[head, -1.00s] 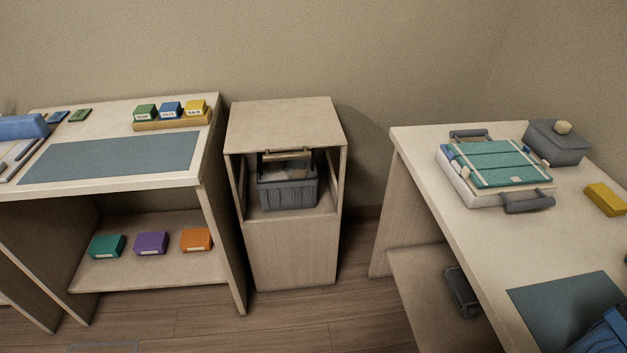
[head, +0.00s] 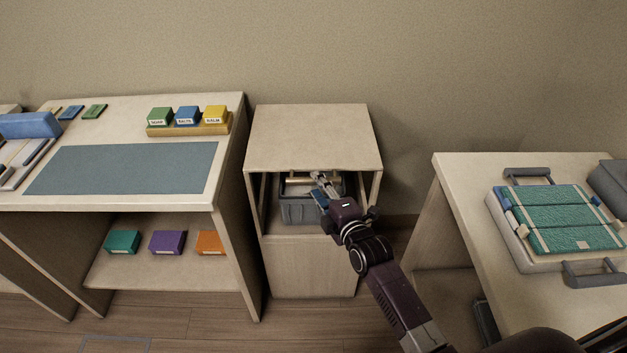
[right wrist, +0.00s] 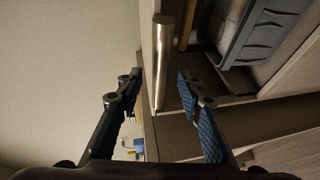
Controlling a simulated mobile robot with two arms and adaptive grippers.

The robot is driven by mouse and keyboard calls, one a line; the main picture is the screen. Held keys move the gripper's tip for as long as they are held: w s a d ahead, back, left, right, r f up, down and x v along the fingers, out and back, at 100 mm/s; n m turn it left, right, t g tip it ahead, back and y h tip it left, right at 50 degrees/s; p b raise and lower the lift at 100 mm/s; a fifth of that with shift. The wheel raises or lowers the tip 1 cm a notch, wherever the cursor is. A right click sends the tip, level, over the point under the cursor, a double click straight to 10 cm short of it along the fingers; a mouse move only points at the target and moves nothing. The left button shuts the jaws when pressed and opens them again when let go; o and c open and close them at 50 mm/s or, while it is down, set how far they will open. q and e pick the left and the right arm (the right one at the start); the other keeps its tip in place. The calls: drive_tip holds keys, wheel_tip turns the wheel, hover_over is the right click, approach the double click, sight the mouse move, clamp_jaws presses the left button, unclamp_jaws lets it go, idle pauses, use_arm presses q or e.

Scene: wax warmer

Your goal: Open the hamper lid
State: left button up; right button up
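The hamper (head: 310,262) is a pale wooden cabinet with a flat top (head: 314,135) and an open upper front. A grey bin (head: 298,210) sits inside it, partly hidden by my right arm. A round bar handle (head: 296,181) crosses the upper opening. My right gripper (head: 322,184) reaches into the front of this opening, close to the handle. In the right wrist view my right gripper (right wrist: 158,84) is open, its fingers spread apart. The bar (right wrist: 162,60) lies ahead, in line with the gap between them. I cannot tell whether anything touches. My left gripper is out of view.
A desk (head: 232,160) with a grey mat and coloured boxes stands close on the hamper's left. Another table (head: 462,215), holding a green-topped case (head: 568,222), stands to the right. A strip of floor separates it from the hamper.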

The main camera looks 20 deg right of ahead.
sight(315, 183)
drive_tip(key=shift+x, duration=1.2)
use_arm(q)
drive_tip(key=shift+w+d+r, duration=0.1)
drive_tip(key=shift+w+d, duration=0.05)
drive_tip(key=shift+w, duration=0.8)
use_arm(e)
drive_tip(key=shift+w+f, duration=0.15)
drive_tip(key=shift+w, duration=0.4)
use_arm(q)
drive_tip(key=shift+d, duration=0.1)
use_arm(e)
drive_tip(key=shift+c, duration=0.3)
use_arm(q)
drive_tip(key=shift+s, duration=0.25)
use_arm(e)
clamp_jaws()
